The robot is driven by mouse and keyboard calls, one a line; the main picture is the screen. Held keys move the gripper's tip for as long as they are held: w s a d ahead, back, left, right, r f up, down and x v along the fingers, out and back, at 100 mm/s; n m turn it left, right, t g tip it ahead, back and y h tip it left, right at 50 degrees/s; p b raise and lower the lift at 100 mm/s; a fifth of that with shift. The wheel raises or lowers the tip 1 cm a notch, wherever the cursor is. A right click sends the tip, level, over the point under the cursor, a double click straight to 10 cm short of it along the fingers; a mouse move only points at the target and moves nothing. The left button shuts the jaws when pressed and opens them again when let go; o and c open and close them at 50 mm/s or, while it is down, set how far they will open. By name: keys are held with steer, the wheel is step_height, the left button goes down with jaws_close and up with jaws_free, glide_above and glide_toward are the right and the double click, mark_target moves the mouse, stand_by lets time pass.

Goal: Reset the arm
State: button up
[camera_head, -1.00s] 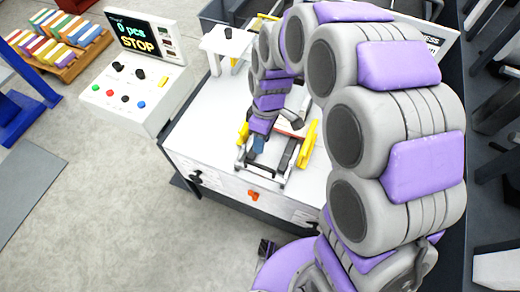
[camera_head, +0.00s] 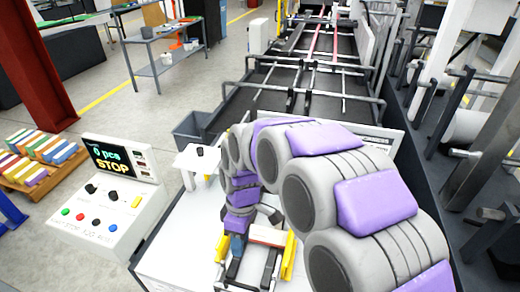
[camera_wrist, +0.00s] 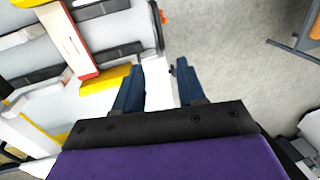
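My arm (camera_head: 300,190), grey with purple pads, curves over the white machine table and bends down toward its front. My gripper (camera_head: 237,246) points down near the yellow-ended holder at the front of the table. In the wrist view my gripper (camera_wrist: 159,66) shows two dark blue fingers spread apart with nothing between them. Between and beyond the fingers lie the white table edge and grey floor. The holder with its red and white piece (camera_wrist: 72,42) lies to the left of the fingers. The exact height above the table cannot be told.
A control panel (camera_head: 108,165) reading "0 pcs STOP" stands left of the table, with coloured buttons. A long dark conveyor (camera_head: 270,95) runs behind. A pallet of coloured boxes (camera_head: 38,160) sits at far left. The floor (camera_head: 150,110) between is clear.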

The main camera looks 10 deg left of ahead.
steer(key=shift+d, duration=0.1)
steer(key=s+d+r+m, duration=0.2)
steer(key=s+d+m, duration=0.6)
steer(key=s+d, duration=0.3)
steer(key=s+d+r+m+b, duration=0.1)
steer(key=s+d+r+m, duration=0.2)
steer(key=s+d+m, duration=0.5)
steer(key=s+d, duration=0.2)
steer(key=d, duration=0.2)
steer(key=shift+s+d, duration=0.4)
steer(key=shift+r, duration=0.1)
steer(key=shift+a, duration=0.1)
